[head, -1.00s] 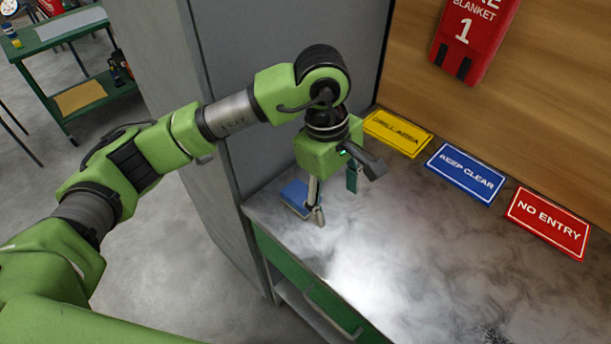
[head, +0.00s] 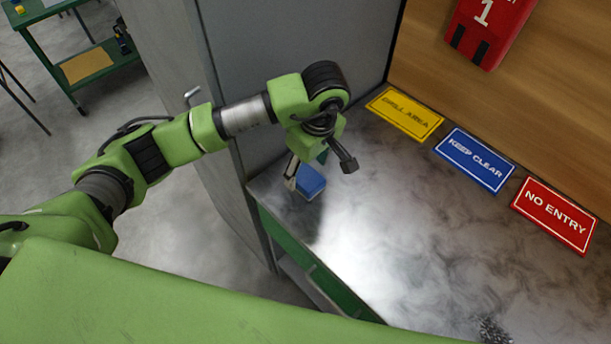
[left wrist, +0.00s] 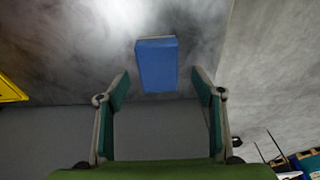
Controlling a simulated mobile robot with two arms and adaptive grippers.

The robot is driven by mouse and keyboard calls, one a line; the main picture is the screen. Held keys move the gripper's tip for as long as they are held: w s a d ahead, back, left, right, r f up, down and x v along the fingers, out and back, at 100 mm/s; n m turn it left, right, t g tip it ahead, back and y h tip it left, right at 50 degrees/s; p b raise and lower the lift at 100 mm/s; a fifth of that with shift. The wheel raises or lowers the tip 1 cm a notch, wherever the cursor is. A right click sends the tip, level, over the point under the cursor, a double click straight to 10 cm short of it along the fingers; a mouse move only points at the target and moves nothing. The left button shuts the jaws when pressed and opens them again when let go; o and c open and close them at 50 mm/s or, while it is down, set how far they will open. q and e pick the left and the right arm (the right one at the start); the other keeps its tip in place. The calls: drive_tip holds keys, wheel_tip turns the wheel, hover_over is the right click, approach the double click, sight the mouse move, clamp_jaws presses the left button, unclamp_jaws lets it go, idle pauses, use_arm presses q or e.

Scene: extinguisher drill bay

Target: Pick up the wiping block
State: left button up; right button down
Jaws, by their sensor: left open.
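The wiping block is a blue block (head: 311,183) on the grey worktop, near its left front corner by the grey cabinet. In the left wrist view the blue block (left wrist: 157,65) lies just beyond the fingertips, roughly midway between them. My left gripper (head: 307,172) is open and empty right by the block, with a finger on the block's left side in the head view. In the left wrist view both green-padded fingers of the gripper (left wrist: 160,82) are spread apart, with no visible contact. My right gripper is not in view.
A grey cabinet (head: 290,45) stands close behind my left arm. Yellow (head: 404,114), blue (head: 475,160) and red (head: 554,216) signs lie along the worktop's back. A red blanket case (head: 489,30) hangs on the wooden wall. The middle of the worktop (head: 420,230) is clear.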

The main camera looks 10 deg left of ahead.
sight(306, 176)
use_arm(q)
drive_tip(key=f, duration=0.1)
drive_tip(key=f+p, duration=0.1)
drive_tip(key=f, duration=0.1)
drive_tip(key=shift+w+a+f, duration=0.15)
drive_tip(key=shift+w+f, duration=0.1)
drive_tip(key=shift+f, duration=0.2)
drive_tip(key=c, duration=1.4)
drive_tip(key=shift+o, duration=0.2)
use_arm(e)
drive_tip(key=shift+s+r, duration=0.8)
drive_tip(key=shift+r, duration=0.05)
use_arm(q)
drive_tip(key=shift+r, duration=0.1)
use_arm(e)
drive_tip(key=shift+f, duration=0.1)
